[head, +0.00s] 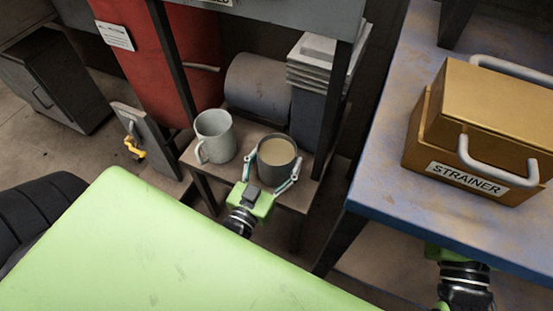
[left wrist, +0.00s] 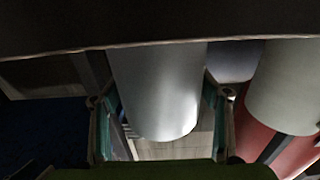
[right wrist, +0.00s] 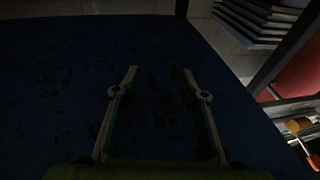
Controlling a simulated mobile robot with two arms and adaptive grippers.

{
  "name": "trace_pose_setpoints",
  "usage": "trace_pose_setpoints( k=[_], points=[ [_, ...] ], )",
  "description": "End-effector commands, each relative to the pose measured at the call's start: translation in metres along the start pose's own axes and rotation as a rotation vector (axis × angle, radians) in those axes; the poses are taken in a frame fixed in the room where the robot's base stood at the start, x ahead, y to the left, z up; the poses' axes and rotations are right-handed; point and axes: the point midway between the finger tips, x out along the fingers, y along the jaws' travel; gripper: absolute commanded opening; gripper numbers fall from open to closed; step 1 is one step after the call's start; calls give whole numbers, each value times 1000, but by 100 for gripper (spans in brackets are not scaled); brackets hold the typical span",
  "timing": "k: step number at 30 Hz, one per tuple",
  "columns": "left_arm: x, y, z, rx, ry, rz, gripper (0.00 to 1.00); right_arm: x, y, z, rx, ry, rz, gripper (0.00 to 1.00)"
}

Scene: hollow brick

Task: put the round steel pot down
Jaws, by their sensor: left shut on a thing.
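The round steel pot (head: 276,158) is a grey open pot with tan contents, upright at the low wooden shelf (head: 240,181). My left gripper (head: 272,172) has a finger on each side of it and is shut on it. The pot also shows as a bright cylinder in the left wrist view (left wrist: 160,90), where a dark edge cuts off one end. I cannot tell whether its base touches the shelf. My right gripper (right wrist: 160,85) is open and empty in the right wrist view; in the head view the blue table mostly hides it.
A grey mug (head: 214,137) stands on the shelf just left of the pot. A grey drum (head: 258,84) lies behind. Dark posts and an upper shelf frame the space. A yellow box labelled STRAINER (head: 475,140) stands on the blue table (head: 385,150) at the right.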

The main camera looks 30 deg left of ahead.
Motion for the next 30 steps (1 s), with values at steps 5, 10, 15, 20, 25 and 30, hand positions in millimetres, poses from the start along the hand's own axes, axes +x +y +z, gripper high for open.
trace_pose_setpoints(
  k=[5, 10, 15, 20, 25, 30],
  points=[
    [1, 0, -3, 0, 7, -1, 27, 0, 0, -2, 0, 6, 0, 40],
    [1, 0, -1, 0, 7, -1, 27, 0, 0, -2, 0, 10, 0, 40],
    [0, 0, 3, 0, 0, 0, 85, 0, 0, -4, 1, 20, 0, 40],
    [0, 0, 2, 0, 0, 0, 85, 0, 0, -4, 0, 19, 0, 40],
    [0, 0, 1, 0, 0, 0, 85, 0, 0, -4, 0, 16, 0, 40],
    [-18, 0, 0, 1, -5, 0, 85, -1, 2, 15, -1, -78, 3, 40]
  ],
)
